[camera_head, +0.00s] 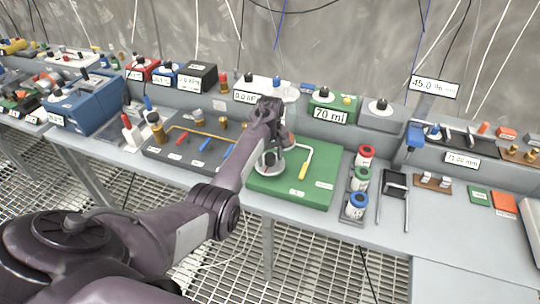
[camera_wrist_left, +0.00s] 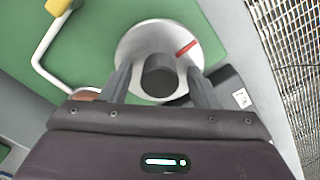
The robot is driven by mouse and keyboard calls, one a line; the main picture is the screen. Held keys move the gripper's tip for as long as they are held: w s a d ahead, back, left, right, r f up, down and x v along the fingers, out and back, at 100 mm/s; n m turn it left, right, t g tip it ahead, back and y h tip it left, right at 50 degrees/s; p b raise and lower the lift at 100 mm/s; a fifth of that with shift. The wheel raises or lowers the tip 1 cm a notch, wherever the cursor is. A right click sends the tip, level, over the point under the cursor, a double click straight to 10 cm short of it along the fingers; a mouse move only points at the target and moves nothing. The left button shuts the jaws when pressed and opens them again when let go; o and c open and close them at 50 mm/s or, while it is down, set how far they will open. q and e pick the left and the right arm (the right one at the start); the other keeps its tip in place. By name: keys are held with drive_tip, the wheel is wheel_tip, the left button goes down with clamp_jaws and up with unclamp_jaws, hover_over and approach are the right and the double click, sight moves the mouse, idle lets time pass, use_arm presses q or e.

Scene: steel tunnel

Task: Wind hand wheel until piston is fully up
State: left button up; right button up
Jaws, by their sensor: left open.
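A green board (camera_head: 297,190) lies on the bench and carries a pale round disc (camera_head: 268,166). The left wrist view shows the disc (camera_wrist_left: 142,40) with a red mark and a dark cylindrical knob (camera_wrist_left: 159,75) at its middle. It looks like the hand wheel. A white bent rod with a yellow grip (camera_head: 303,171) stands beside it on the board. My left gripper (camera_wrist_left: 161,88) is open, pointing at the disc, with one finger on each side of the knob; contact cannot be told. My arm partly hides the disc in the head view. I cannot make out the piston.
Red, green and blue spools (camera_head: 360,179) stand right of the board. A dark panel with coloured bars (camera_head: 190,146) lies to its left. A green box labelled 70 ml (camera_head: 332,112) stands behind. Bare bench shows at the front right.

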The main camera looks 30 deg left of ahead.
use_arm(q)
drive_tip(key=c, duration=1)
drive_tip(key=shift+o, duration=0.2)
